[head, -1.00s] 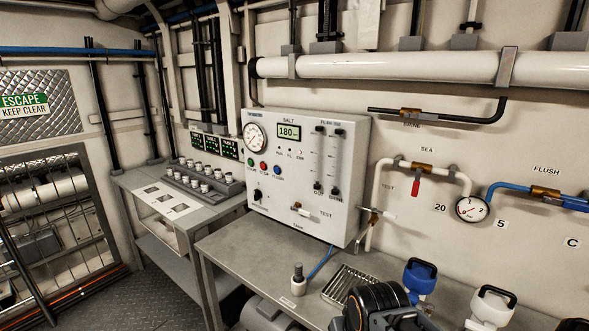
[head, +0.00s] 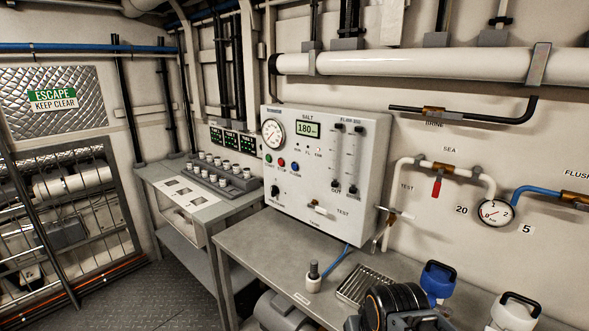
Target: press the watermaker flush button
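The watermaker panel (head: 328,165) is a white box on the wall above a grey bench. On its front, a green button (head: 269,158), a red button (head: 282,162) and a blue button (head: 295,166) sit in a row under the round gauge (head: 272,134). The blue one is at the right end of the row; its small label is too blurred to read surely. A dark part of my arm shows at the bottom edge, below and right of the panel, well apart from the buttons. My gripper's fingers do not show.
The grey bench (head: 262,246) carries a small white-based post (head: 314,278), a slotted tray (head: 357,287) and a blue-handled container (head: 438,281). Pipes and a red-handled valve (head: 437,187) are right of the panel.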

